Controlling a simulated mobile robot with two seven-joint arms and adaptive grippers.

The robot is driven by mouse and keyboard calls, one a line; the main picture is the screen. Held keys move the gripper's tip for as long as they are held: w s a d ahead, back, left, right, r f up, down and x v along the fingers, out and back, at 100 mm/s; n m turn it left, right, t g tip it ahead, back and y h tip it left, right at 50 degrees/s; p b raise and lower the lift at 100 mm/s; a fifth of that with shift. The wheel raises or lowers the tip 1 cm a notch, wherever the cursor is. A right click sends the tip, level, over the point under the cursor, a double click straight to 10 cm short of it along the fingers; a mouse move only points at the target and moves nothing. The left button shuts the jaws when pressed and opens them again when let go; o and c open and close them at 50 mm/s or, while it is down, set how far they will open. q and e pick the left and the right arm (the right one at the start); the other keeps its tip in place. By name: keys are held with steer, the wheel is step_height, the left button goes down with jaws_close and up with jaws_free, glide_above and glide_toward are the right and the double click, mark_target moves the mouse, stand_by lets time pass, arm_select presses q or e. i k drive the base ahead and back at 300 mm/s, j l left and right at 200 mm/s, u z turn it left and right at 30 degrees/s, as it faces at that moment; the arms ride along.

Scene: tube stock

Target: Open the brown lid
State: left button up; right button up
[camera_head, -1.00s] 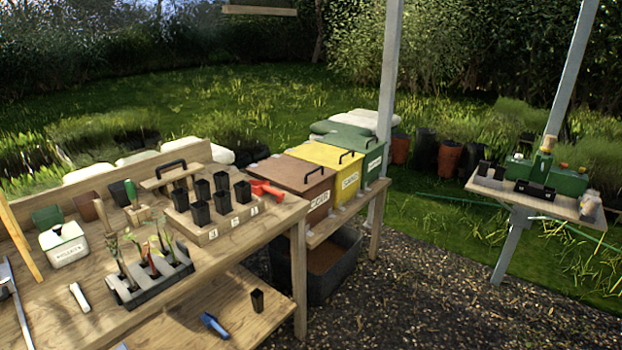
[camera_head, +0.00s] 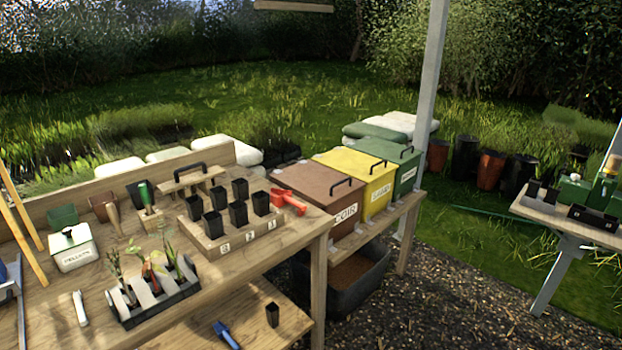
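The brown lid (camera_head: 302,187) lies flat and closed on the first of three labelled boxes, just right of the potting bench. It has a dark handle (camera_head: 341,184) near its right edge. The front of its box bears a white label (camera_head: 346,214) that seems to read COIR. A red tool (camera_head: 288,200) lies on the bench close to the lid's front left edge. Neither of my grippers shows in the head view.
A yellow-lidded box (camera_head: 357,165) and a green-lidded box (camera_head: 389,149) stand beside the brown one on a low shelf. A wooden block of black pots (camera_head: 252,232) stands on the bench (camera_head: 110,307). A metal post (camera_head: 428,100) rises behind the boxes. Gravel lies in front.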

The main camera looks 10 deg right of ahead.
mark_target(324, 185)
steer(key=i+l+u, duration=0.2)
steer(key=l+u, duration=0.25)
steer(key=i+l+u, duration=0.1)
steer(key=l+u, duration=0.2)
steer(key=u, duration=0.15)
